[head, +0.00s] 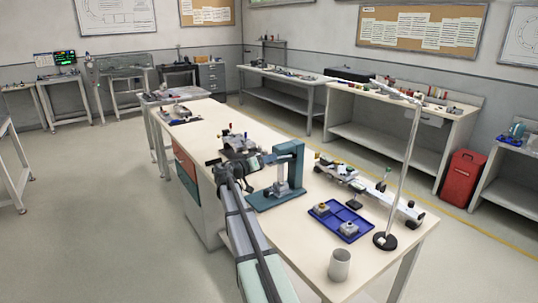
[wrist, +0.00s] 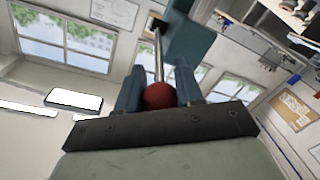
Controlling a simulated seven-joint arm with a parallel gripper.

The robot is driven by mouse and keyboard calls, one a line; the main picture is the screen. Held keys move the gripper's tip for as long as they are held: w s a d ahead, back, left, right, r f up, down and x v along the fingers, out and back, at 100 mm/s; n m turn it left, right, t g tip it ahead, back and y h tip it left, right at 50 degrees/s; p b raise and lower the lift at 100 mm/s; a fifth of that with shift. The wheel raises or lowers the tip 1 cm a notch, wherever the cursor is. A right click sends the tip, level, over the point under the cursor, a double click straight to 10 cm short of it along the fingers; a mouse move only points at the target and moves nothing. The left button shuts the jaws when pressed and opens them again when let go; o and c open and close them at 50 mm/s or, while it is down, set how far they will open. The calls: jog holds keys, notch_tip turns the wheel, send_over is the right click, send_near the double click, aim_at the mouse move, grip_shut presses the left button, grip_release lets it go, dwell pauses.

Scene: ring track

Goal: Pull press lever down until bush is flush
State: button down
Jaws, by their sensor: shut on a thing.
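The teal arbor press (head: 291,160) stands on the bench, with a pale column or ram over its base. My gripper (wrist: 159,74) is shut on the red ball knob (wrist: 159,96) of the press lever. The thin metal lever rod (wrist: 158,52) runs from the knob up to the teal press head (wrist: 185,35) in the wrist view. In the head view my arm reaches up to the left side of the press, and the knob is hidden there. The bush cannot be made out, so how far it sits in is not visible.
A blue tray (head: 356,236) with small blocky parts lies right of the press. A lamp stand (head: 385,241) and a grey cup (head: 340,265) stand near the front edge. A white track-like assembly (head: 372,187) lies behind the tray.

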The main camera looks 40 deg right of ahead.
jog(key=shift+s+f, duration=0.2)
jog(key=shift+f, duration=0.7)
jog(key=c, duration=0.8)
grip_release()
jog(key=shift+w, duration=0.1)
jog(key=s+a, duration=0.1)
jog(key=a, duration=1.2)
jog(key=shift+s+a+r, duration=0.2)
jog(key=shift+a+r, duration=0.1)
jog(key=shift+a, duration=0.1)
